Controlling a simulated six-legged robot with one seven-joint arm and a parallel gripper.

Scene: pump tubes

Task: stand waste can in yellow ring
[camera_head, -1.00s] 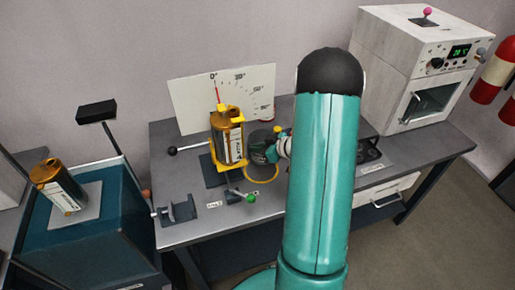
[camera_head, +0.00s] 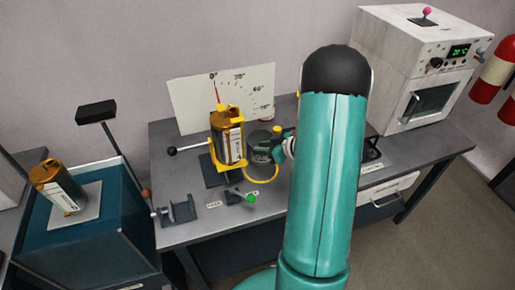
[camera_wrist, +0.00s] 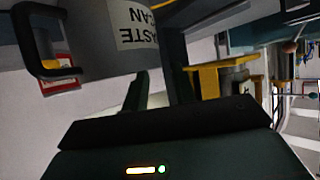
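The grey waste can (camera_head: 262,147) stands upright on the bench, right of the amber canister. The yellow ring (camera_head: 263,182) lies at its foot; its front arc shows in front of the can, and the can's base covers its back part. I cannot tell if the base is wholly inside. My gripper (camera_head: 286,145) is just right of the can, partly hidden by my arm. In the wrist view the can (camera_wrist: 95,50) shows its label upside down and a black handle. My gripper's fingers (camera_wrist: 160,85) look apart, with a gap between them and nothing clearly held.
The amber canister (camera_head: 228,145) sits in a yellow holder before a white angle-scale board (camera_head: 190,100). Another amber canister (camera_head: 57,190) stands on a teal box (camera_head: 110,235) at left. An oven (camera_head: 420,65) stands at right.

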